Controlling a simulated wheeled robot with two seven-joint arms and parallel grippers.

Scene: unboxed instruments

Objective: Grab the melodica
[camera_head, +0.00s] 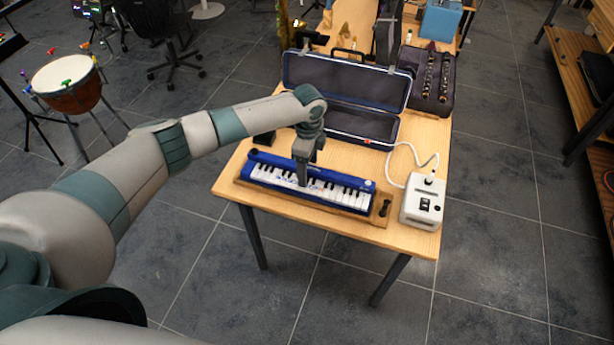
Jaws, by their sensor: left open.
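The melodica (335,190) is blue with white and black keys. It lies on a low wooden stand (290,203) near the front edge of the wooden table (415,240). My left gripper (303,180) points down at the melodica, at about the middle of its length. Its fingers hide a small part of the keys and body. I cannot tell whether the fingers touch the melodica. The left gripper is open. My right gripper is not in view.
An open dark blue case (350,125) stands behind the melodica. A white power box (423,203) with a cable is at the right. A dark case with black instruments (430,78) lies behind. A drum (66,84) stands on the floor at left.

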